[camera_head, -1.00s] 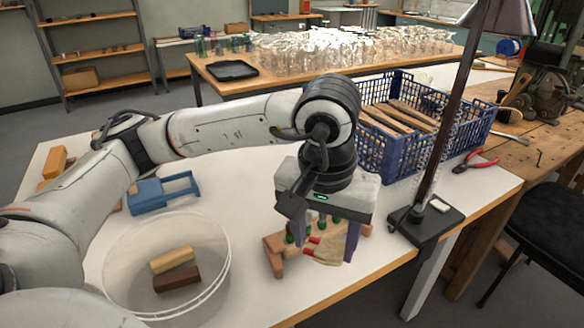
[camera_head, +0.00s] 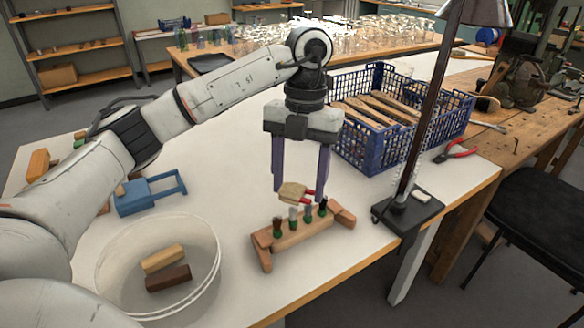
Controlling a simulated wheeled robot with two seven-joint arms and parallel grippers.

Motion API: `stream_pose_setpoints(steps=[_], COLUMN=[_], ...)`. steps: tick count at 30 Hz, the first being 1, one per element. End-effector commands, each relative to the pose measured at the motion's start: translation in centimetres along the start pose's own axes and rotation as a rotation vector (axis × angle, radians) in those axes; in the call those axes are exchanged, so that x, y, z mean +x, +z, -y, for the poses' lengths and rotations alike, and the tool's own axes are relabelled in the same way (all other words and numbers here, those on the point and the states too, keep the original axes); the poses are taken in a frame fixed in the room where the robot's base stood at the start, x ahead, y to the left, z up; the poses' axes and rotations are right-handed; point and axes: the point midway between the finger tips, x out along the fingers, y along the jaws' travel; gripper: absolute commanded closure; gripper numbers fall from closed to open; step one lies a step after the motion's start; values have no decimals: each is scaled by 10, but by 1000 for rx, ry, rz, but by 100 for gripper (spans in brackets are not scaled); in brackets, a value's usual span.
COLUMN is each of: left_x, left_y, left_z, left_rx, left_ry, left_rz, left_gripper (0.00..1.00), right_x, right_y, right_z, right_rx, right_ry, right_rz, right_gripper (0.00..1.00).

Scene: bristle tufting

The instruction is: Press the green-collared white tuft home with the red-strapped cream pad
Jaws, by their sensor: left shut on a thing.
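My left gripper (camera_head: 299,192) hangs fingers-down above the table, its two purple fingers shut on the cream pad (camera_head: 290,191) with red straps. The pad is held a little above and behind the wooden holder (camera_head: 299,235), apart from the tufts as far as I can tell. The holder stands near the table's front edge with several tufts upright in a row. A pale tuft (camera_head: 293,212) with a green collar stands second from the left, between darker tufts. How deep it sits is too small to tell. My right gripper is not in view.
A clear round tub (camera_head: 108,262) with two wooden blocks stands left of the holder. A blue frame (camera_head: 130,200) lies behind it. A blue crate (camera_head: 370,155) stands behind right, and a lamp base (camera_head: 385,212) stands right of the holder. The table between is clear.

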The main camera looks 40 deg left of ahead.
Motion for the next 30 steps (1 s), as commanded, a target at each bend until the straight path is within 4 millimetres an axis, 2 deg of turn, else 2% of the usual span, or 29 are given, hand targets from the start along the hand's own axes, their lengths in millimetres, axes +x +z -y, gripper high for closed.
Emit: stream_pose_setpoints(steps=[3, 6, 12, 20, 30], left_x=[-4, -6, -7, -1, 27], left_y=[7, 12, 17, 19, 23], left_z=[-9, -14, -20, -20, -20], left_rx=[-333, -564, -841, -907, -903], left_ry=[-50, -86, -127, -136, -136], left_rz=[-1, 2, 3, 3, 4], left_gripper=[72, 72, 72, 72, 72], right_x=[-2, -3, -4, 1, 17], right_y=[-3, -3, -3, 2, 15], right_z=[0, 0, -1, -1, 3], right_rx=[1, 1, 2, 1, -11], right_ry=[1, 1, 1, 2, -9], right_rz=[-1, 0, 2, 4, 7], right_gripper=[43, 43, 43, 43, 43])
